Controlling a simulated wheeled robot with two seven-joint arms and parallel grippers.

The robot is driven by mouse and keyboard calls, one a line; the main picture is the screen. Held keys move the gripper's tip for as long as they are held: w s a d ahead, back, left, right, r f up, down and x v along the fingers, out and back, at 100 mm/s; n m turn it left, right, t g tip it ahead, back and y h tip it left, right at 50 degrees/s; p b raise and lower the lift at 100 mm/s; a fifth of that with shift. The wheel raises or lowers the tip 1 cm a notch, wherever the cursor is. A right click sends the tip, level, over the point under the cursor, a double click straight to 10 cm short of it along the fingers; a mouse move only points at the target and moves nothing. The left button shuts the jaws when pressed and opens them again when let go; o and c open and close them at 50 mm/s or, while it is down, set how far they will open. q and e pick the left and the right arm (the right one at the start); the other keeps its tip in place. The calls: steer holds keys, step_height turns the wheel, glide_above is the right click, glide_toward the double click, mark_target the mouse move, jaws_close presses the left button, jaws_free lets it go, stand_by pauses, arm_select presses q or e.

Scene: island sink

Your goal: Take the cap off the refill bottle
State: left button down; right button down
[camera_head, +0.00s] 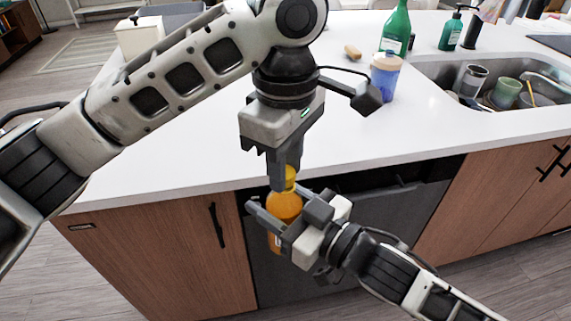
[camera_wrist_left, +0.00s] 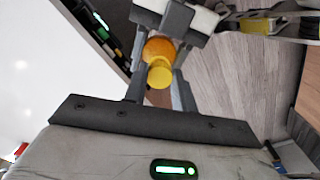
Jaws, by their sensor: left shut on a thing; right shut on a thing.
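The refill bottle (camera_head: 284,207) is orange and held upright in front of the counter's front edge. My right gripper (camera_head: 286,206) is shut around its body from the lower right. The yellow cap (camera_head: 290,175) is at the bottle's top, between the fingers of my left gripper (camera_head: 281,182), which points down from above and is shut on it. In the left wrist view the cap (camera_wrist_left: 159,74) lies in line with the orange bottle (camera_wrist_left: 158,48); I cannot tell whether they are apart. The left fingers hide part of the cap in the head view.
The sink (camera_head: 440,70) at right holds cups. A white container (camera_head: 140,36) stands at the far left. The counter's middle is clear.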

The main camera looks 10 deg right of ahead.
arm_select(q)
steer(key=shift+a+r, duration=0.1)
steer(key=shift+r, duration=0.35)
arm_select(e)
steer(key=shift+w+d+f, duration=0.1)
steer(key=shift+d+f, duration=0.05)
steer(key=shift+f, duration=0.1)
arm_select(q)
steer(key=shift+r, duration=0.25)
arm_select(e)
steer(key=shift+r, duration=0.1)
